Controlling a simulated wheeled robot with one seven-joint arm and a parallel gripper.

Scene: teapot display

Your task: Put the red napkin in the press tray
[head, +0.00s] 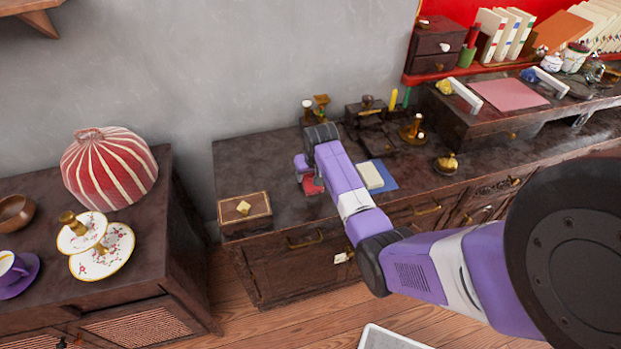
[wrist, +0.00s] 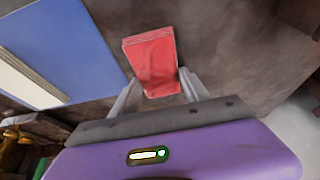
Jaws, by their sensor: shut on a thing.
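The red napkin (wrist: 151,58) is a folded red rectangle between my gripper's two fingers in the wrist view. My gripper (wrist: 158,88) is shut on its near end, and its far end sticks out past the fingertips. In the head view, the napkin (head: 313,186) shows as a small red patch below my gripper (head: 308,178), over the front left part of the dark desk. I cannot tell whether it touches the desktop. A pink flat surface between two white handles (head: 509,94) lies on the raised right part; I cannot tell whether this is the press tray.
A blue sheet (head: 386,174) with a cream pad (head: 370,175) lies right of my gripper. A brown box (head: 245,214) stands at the desk's left end. Brass items and a dark stand (head: 372,112) are behind. A white-rimmed object (head: 390,338) is low at the front.

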